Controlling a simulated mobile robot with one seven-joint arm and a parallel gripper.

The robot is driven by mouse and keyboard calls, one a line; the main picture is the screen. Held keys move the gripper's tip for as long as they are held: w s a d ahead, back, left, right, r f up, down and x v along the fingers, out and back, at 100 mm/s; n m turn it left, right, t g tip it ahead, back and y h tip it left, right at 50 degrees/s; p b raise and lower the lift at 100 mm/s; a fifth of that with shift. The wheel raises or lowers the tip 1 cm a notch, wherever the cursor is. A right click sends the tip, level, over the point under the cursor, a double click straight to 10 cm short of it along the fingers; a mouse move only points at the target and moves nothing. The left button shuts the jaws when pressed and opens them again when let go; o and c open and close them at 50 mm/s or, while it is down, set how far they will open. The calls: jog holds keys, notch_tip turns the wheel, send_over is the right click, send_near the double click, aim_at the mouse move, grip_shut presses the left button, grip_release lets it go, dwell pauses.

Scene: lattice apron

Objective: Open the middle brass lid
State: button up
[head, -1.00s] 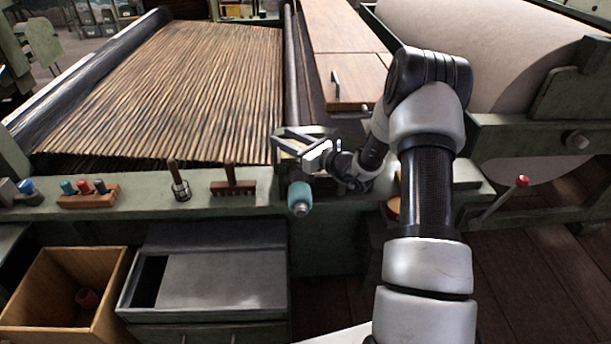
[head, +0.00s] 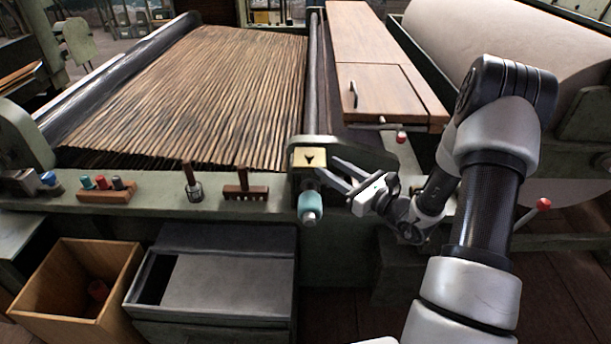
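A small square brass plate (head: 309,158) with a dark pointed mark lies on the green frame at the right end of the front rail. It looks closed and flat, and it is the only brass lid-like piece I can make out. My gripper (head: 328,171) is just to its right, with its two fingers apart and pointing left toward the plate. Nothing shows between the fingers. I cannot tell whether a fingertip touches the plate's edge. A teal knob (head: 311,204) sticks out just below the plate.
The slatted apron (head: 190,95) fills the area behind the rail. A comb-like tool (head: 245,190), a wooden-handled tool (head: 191,182) and a rack of coloured pegs (head: 104,190) stand on the rail. A wooden bin (head: 63,260) and a grey box (head: 228,286) are below. A red-knobbed lever (head: 544,205) is at right.

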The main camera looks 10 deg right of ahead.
jog(key=v, duration=0.4)
jog(key=s+a+r+n+g+y, duration=0.2)
jog(key=s+a+r+n+g, duration=0.1)
jog(key=a+n, duration=0.1)
jog(key=s+a+r+n+g+y, duration=0.1)
jog(key=s+a+r+n+g, duration=0.2)
jog(key=a, duration=0.4)
jog(key=shift+s+a+r+n+g+y+p, duration=0.15)
jog(key=shift+s+r+n+g+y+p, duration=0.25)
jog(key=shift+n, duration=0.3)
jog(key=shift+w+r, duration=0.1)
